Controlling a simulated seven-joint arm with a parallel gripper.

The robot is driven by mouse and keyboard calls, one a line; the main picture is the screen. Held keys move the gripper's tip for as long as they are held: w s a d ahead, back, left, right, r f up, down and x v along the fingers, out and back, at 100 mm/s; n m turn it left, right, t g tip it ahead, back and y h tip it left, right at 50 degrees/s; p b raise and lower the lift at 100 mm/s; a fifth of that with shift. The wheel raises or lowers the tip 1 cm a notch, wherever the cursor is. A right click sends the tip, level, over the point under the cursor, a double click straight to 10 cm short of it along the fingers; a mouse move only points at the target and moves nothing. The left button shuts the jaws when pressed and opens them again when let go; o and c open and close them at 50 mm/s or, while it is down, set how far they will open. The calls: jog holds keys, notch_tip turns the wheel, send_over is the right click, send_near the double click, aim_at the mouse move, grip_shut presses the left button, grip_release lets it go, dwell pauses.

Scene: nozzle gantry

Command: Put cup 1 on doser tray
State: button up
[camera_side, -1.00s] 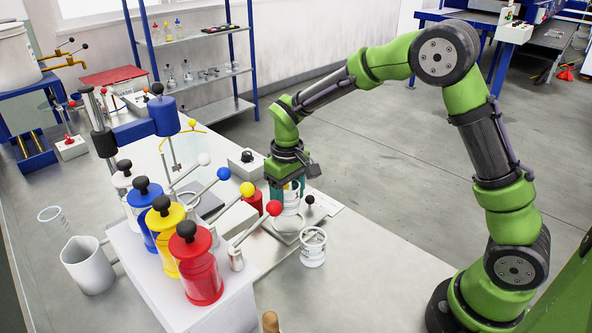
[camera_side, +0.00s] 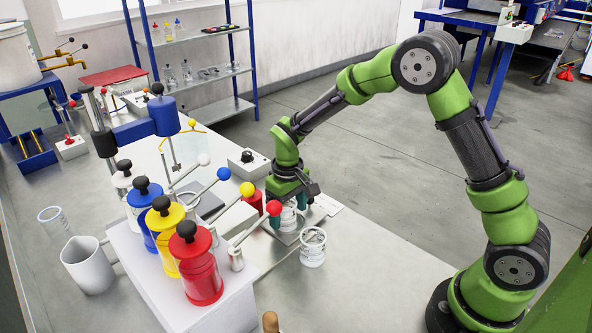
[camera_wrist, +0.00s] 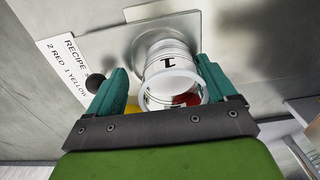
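Cup 1 (camera_wrist: 170,66), a clear cup with white bands and a "1", stands between my gripper's teal fingers (camera_wrist: 165,82). Red and yellow show in and around its mouth. In the side view my gripper (camera_side: 288,222) points down and is shut on cup 1 (camera_side: 288,217), partly hiding it. The doser tray seems to be the grey metal plate (camera_wrist: 130,42) with a round mark under the cup; its edge shows in the side view (camera_side: 284,239). The cup is upright in the side view, at or just above the plate; I cannot tell whether it touches.
A second banded cup (camera_side: 313,248) stands close in front of the plate. Dosers with red (camera_side: 202,278), yellow (camera_side: 166,248), blue and white lids stand left, their ball-tipped levers reaching toward my gripper. A recipe card (camera_wrist: 68,62) and black knob (camera_wrist: 95,83) lie beside the plate. The bench at right is clear.

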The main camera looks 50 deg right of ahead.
notch_tip(320, 180, up, 12)
jog(key=s+r+m+t+y, duration=0.15)
jog(key=s+r+t, duration=0.25)
jog(key=s+r, duration=0.55)
jog(key=s+d+m+t, duration=0.1)
jog(key=s+m+t, duration=0.1)
jog(key=s, duration=0.9)
jog(key=shift+t, duration=0.6)
jog(key=shift+m+y, duration=0.25)
jog(key=shift+c, duration=0.3)
